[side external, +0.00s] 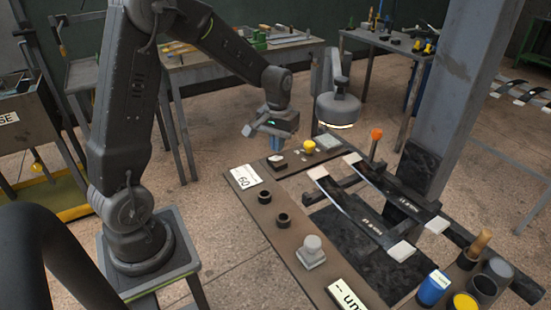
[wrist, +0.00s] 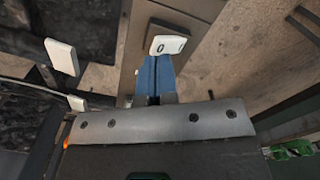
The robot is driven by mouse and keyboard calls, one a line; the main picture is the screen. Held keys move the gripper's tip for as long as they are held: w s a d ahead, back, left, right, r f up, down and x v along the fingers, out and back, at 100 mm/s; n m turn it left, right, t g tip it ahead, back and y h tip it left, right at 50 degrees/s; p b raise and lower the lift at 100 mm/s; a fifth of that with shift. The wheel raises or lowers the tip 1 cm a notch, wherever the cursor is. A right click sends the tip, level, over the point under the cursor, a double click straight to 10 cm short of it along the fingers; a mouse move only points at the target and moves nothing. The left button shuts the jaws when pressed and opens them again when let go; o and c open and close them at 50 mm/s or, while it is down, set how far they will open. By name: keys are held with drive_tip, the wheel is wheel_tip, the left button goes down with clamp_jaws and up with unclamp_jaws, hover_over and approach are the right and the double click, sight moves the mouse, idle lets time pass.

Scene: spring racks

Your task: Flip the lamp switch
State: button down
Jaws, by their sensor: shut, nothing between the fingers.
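The lamp switch is a white rocker marked 0 and 1 (wrist: 168,43), on a brown panel in the wrist view. In the side view it appears as a small pale switch on a dark base (side external: 277,160) at the panel's far end. My gripper (side external: 271,146) has blue fingers, is shut and empty, and is just above the switch. In the wrist view, the fingertips (wrist: 156,58) overlap the switch's lower edge; I cannot tell if they touch. The grey lamp (side external: 338,108) hangs to the right, with a bright rim underneath.
A yellow button (side external: 308,146) is right of the switch. Black rings (side external: 282,220) and a grey knob (side external: 311,250) stand nearer on the panel. A grey pillar (side external: 461,90) rises behind.

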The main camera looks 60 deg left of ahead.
sight(278, 157)
drive_tip(key=shift+f, duration=1.3)
idle(0.4)
drive_tip(key=shift+r, duration=3.55)
drive_tip(key=s+d+r+m+t, duration=0.2)
drive_tip(key=s+d+r+m, duration=0.1)
drive_tip(key=s+d, duration=0.4)
drive_tip(key=s+d+r+m+t, duration=0.3)
drive_tip(key=s+d+r, duration=0.3)
drive_tip(key=s, duration=0.4)
drive_tip(key=shift+s+d+r+t, duration=0.3)
drive_tip(key=shift+s+d, duration=0.1)
drive_tip(key=shift+d, duration=0.35)
